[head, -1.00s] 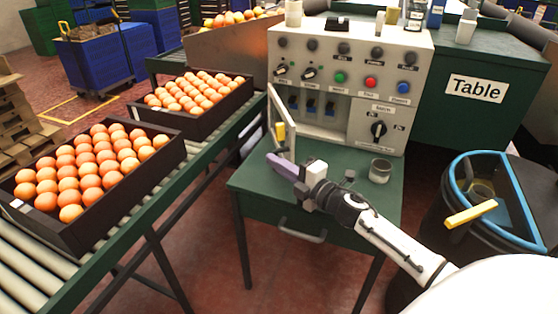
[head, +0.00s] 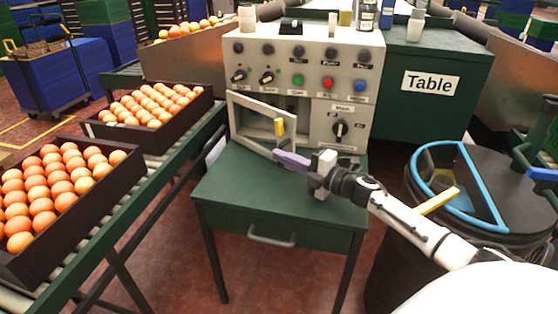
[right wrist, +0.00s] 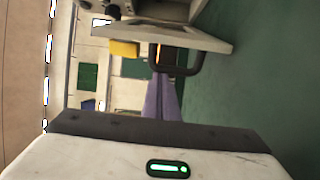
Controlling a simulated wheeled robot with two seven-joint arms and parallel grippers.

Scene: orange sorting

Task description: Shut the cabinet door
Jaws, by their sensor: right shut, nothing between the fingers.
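The cabinet door (head: 252,112) is a pale framed panel hinged at its left on the front of the grey control cabinet (head: 300,48). My right gripper (head: 280,156) has purple fingers, shut and empty, at the lower free edge of the door. My left gripper is not in view.
The green table (head: 225,190) under the cabinet has a drawer handle in front. Orange crates (head: 110,190) sit on a roller conveyor at the left. A black bin with a blue rim (head: 430,150) stands at the right. Knobs and buttons cover the cabinet front.

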